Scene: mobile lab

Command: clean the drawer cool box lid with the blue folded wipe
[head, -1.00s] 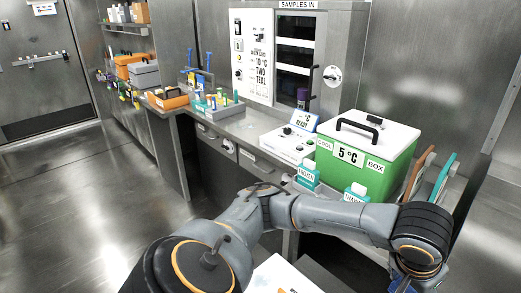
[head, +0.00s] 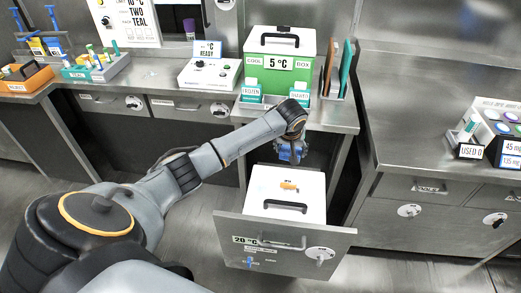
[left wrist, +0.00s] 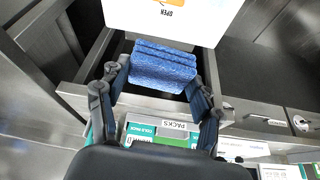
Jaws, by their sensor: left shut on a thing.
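The drawer cool box lid (head: 265,206) is white with a black handle and an orange mark. It sits in the open drawer at lower middle of the head view. Its edge also shows at the top of the left wrist view (left wrist: 200,22). My left gripper (head: 291,155) is above and behind the lid. In the left wrist view it is shut on the blue folded wipe (left wrist: 162,66), held between its fingers and apart from the lid in the picture. The wipe is hard to make out in the head view. My right gripper is not in view.
The open drawer (head: 300,254) juts out from under the counter. A green cool box (head: 289,80) with a white lid stands above, beside teal packs (head: 251,91) and upright boards (head: 345,70). A control box (head: 209,76) stands left. The right counter (head: 400,100) is mostly bare.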

